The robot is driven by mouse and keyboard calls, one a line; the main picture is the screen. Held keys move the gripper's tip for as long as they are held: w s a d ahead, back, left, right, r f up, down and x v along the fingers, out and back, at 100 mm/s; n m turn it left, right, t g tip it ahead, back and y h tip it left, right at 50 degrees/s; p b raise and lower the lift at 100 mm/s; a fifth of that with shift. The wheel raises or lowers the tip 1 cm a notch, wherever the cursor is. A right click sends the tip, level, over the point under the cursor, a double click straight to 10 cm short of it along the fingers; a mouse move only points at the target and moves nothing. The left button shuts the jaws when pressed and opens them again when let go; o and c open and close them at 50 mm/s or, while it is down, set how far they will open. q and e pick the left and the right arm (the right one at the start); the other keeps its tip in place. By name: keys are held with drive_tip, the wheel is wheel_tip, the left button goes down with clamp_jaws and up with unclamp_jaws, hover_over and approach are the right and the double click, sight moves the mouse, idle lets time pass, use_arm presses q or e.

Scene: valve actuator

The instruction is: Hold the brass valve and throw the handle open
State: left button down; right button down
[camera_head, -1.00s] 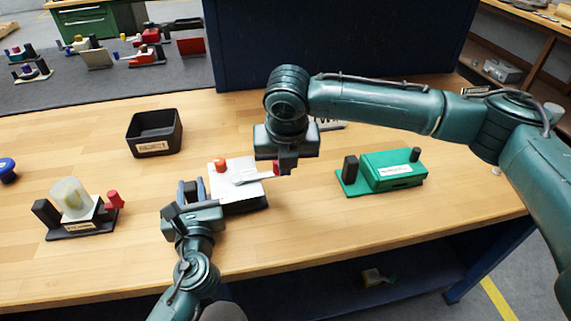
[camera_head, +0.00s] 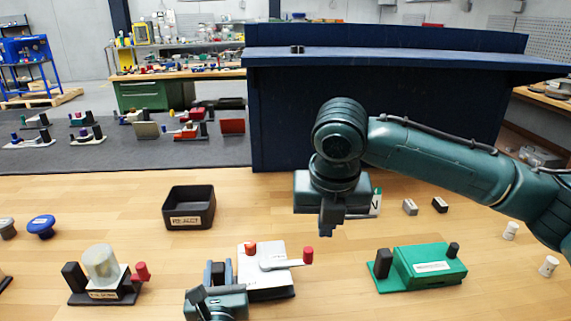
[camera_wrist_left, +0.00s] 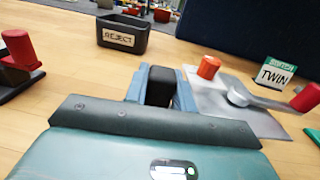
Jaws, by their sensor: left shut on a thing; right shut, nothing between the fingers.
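The valve unit (camera_head: 268,278) has a silver-grey plate on a dark base; nothing on it looks clearly brass. It carries an orange knob (camera_head: 250,248) and a silver lever ending in a red handle (camera_head: 308,255), which points right. My left gripper (camera_head: 218,272) is shut on the black block (camera_wrist_left: 160,86) at the unit's left side, also seen between the fingers in the left wrist view. My right gripper (camera_head: 327,222) is shut and empty, raised above and behind the red handle, apart from it.
A black bin (camera_head: 189,208) marked REJECT stands behind and left. A unit with a pale cylinder (camera_head: 101,262) and red knob is at left; a green unit (camera_head: 430,267) is at right. A TWIN sign (camera_head: 375,203) stands partly behind my right gripper. A blue knob (camera_head: 41,226) lies far left.

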use_arm(q)
drive_tip(key=c, duration=1.5)
unclamp_jaws()
drive_tip(key=shift+f, duration=0.35)
drive_tip(key=o, duration=0.4)
drive_tip(key=shift+r, duration=0.2)
